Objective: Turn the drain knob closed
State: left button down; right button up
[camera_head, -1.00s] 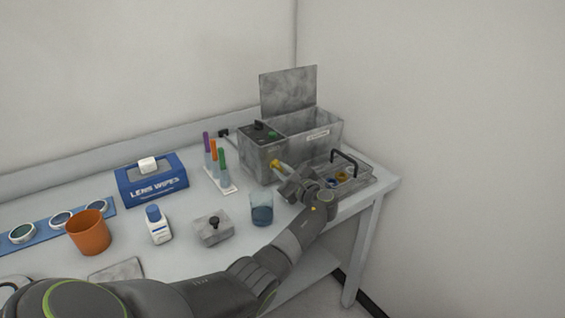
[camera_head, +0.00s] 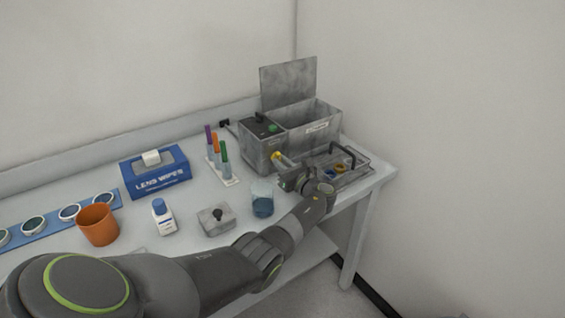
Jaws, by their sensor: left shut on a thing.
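The yellow drain knob (camera_head: 276,156) is low on the front of the grey metal tank unit (camera_head: 312,130), whose lid stands open at the back. My left gripper (camera_head: 286,174) is at the front of the unit, just below and right of the knob. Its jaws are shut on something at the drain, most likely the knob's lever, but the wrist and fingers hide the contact. The knob's exact angle is too small to tell. My right gripper is not in view.
A wire-handled tray (camera_head: 340,166) is right of the gripper. Pens (camera_head: 219,152), a wipes box (camera_head: 156,172), a bottle (camera_head: 163,217), a metal block (camera_head: 216,218) and an orange cup (camera_head: 98,224) stand leftward.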

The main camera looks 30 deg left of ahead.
pick_arm(q)
jog(key=shift+f, duration=0.1)
jog(key=c, duration=1.4)
grip_release()
jog(key=shift+d, duration=0.1)
jog(key=b+v, duration=0.1)
jog(key=v, duration=1.6)
jog(key=shift+s+d, duration=0.15)
